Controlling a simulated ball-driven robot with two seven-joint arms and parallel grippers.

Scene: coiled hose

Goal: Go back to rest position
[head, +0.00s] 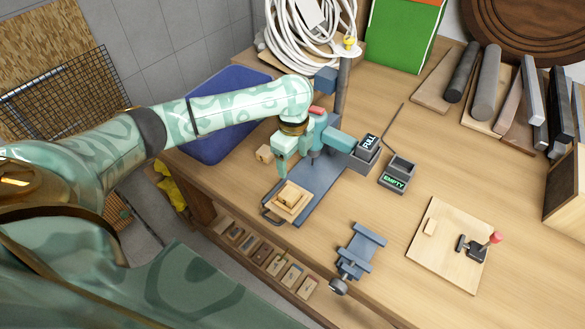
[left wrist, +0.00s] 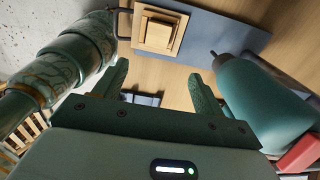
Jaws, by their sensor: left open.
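My left arm reaches in from the left in the head view, and its gripper (head: 283,163) hangs over the bench beside a teal drill press (head: 327,139). In the left wrist view the two fingers (left wrist: 160,88) are spread apart with nothing between them. A stepped wooden block (head: 289,199) lies on the drill press's blue-grey base (head: 318,182), below and just in front of the gripper. The block also shows in the left wrist view (left wrist: 157,33), apart from the fingers. My right gripper is not in view.
A coiled white hose (head: 285,45) and a blue bin (head: 213,135) are behind the arm. Trays marked FULL (head: 366,155) and EMPTY (head: 395,176) stand right of the press. A blue vise (head: 356,254) sits near the front edge. Bench between EMPTY tray and vise is clear.

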